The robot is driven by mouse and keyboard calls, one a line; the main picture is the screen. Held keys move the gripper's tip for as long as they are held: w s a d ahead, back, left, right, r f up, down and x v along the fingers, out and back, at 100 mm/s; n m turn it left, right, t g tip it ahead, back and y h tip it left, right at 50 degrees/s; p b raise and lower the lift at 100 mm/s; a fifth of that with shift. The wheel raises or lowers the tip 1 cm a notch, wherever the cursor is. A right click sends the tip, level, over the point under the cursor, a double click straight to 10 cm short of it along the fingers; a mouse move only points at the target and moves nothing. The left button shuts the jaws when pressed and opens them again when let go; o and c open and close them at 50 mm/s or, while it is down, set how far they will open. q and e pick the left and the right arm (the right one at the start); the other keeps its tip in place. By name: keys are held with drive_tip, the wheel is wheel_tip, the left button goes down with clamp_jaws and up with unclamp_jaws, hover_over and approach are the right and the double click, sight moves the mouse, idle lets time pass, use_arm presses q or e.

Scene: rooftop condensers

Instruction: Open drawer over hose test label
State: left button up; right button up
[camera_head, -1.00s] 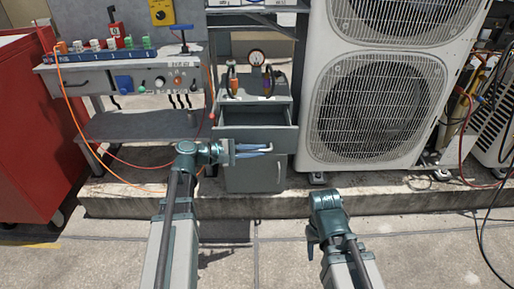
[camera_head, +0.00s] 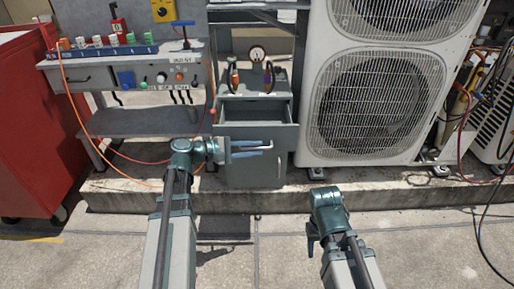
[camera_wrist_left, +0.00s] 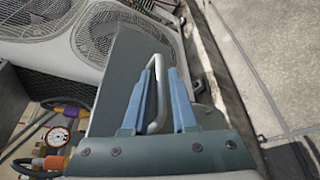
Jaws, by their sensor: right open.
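A small grey cabinet (camera_head: 255,170) stands at the back centre, and its upper drawer (camera_head: 256,133) is pulled out, showing an empty-looking inside. My left gripper (camera_head: 262,149) is open in front of the drawer's face. In the left wrist view its blue fingers (camera_wrist_left: 157,100) stand apart on either side of a bent metal handle (camera_wrist_left: 159,82), with gaps visible around the bar. My right gripper (camera_head: 312,243) hangs low at the right, away from the cabinet, empty. I cannot read a hose test label.
Tools and a gauge (camera_head: 257,54) stand on the cabinet top. A workbench (camera_head: 130,75) with knobs and hoses is to the left, beside a red cabinet (camera_head: 35,130). A large condenser unit (camera_head: 370,100) stands close on the right. The pavement in front is clear.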

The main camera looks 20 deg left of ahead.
use_arm(q)
drive_tip(key=p+v, duration=0.2)
drive_tip(key=v, duration=1)
drive_tip(key=shift+s+a, duration=0.15)
drive_tip(key=shift+a, duration=0.1)
drive_tip(key=s+d+f+m+g+y+p, duration=0.1)
drive_tip(key=s+d+f+m+g+y, duration=0.25)
drive_tip(key=d+f+m, duration=0.35)
drive_tip(key=s+d+f+m+g+y+p, duration=0.1)
drive_tip(key=s+d+f+m+g+y, duration=0.3)
drive_tip(key=d, duration=0.4)
drive_tip(key=s+d+f+m+g+y+p, duration=0.1)
drive_tip(key=s+d+f+m+g+y, duration=0.15)
drive_tip(key=s+d+m+y, duration=0.45)
drive_tip(key=a+p+v, duration=0.2)
drive_tip(key=p+v, duration=1.6)
drive_tip(key=p, duration=0.1)
drive_tip(key=s+a+r+p+v, duration=0.1)
drive_tip(key=a+p+v, duration=0.2)
drive_tip(key=p+v, duration=1.5)
drive_tip(key=shift+a+r+n+t+h+p, duration=0.3)
drive_tip(key=shift+r+t+h+p, duration=0.15)
drive_tip(key=shift+p, duration=0.15)
